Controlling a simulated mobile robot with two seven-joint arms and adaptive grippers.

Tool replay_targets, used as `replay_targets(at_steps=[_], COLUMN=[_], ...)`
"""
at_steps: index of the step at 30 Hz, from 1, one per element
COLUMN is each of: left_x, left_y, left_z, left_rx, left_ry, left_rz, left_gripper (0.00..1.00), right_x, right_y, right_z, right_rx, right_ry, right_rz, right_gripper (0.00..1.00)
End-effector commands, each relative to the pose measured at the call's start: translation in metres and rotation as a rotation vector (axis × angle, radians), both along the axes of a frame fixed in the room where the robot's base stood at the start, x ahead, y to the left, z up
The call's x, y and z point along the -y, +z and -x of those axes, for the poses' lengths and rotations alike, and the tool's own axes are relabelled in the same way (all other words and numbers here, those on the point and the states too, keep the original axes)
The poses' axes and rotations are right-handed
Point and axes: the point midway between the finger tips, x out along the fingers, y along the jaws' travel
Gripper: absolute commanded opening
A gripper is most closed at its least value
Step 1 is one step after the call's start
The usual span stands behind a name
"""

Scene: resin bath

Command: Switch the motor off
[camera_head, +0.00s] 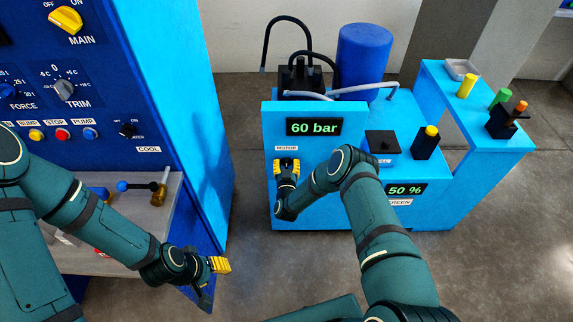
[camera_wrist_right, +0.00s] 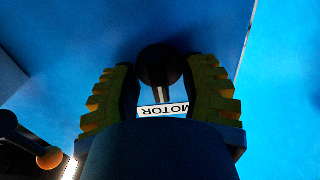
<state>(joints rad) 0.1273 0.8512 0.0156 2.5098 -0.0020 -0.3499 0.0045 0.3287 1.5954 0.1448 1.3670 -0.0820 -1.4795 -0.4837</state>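The motor switch is a black rotary knob (camera_wrist_right: 160,66) on the blue front panel, with its bar pointing at the white MOTOR label (camera_wrist_right: 163,109), which appears upside down in the right wrist view. My right gripper (camera_wrist_right: 160,80) has its yellow-padded fingers on either side of the knob, with gaps visible at both sides. In the head view the right gripper (camera_head: 287,167) is at the panel just below the MOTOR label (camera_head: 286,148) and hides the knob. My left gripper (camera_head: 221,265) hangs at lower left, away from the motor panel; its finger opening is unclear.
The blue machine (camera_head: 268,125) shows a 60 bar display (camera_head: 314,127) and a 50 % display (camera_head: 406,190). A blue cabinet (camera_head: 190,100) with knobs and buttons stands left, with a grey shelf (camera_head: 115,258). Open floor (camera_head: 240,150) lies between them.

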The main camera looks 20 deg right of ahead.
Motion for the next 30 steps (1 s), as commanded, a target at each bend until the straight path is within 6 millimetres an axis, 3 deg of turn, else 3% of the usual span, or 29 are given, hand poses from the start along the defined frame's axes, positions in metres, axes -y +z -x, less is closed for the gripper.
replay_targets(at_steps=[11, 24, 30], left_x=[0.0, 0.0, 0.0], left_y=[0.0, 0.0, 0.0], left_z=[0.0, 0.0, 0.0], left_rx=[0.0, 0.0, 0.0], left_ry=[0.0, 0.0, 0.0], left_rz=[0.0, 0.0, 0.0], left_gripper=[0.47, 0.47, 0.47], right_x=[-0.004, -0.027, -0.033], right_y=[-0.002, -0.001, -0.001], right_z=[0.012, 0.092, 0.112], right_rx=[-0.004, -0.004, -0.002], right_ry=[0.002, 0.003, 0.001], right_rz=[-0.002, -0.002, -0.001], right_gripper=[0.43, 0.43, 0.43])
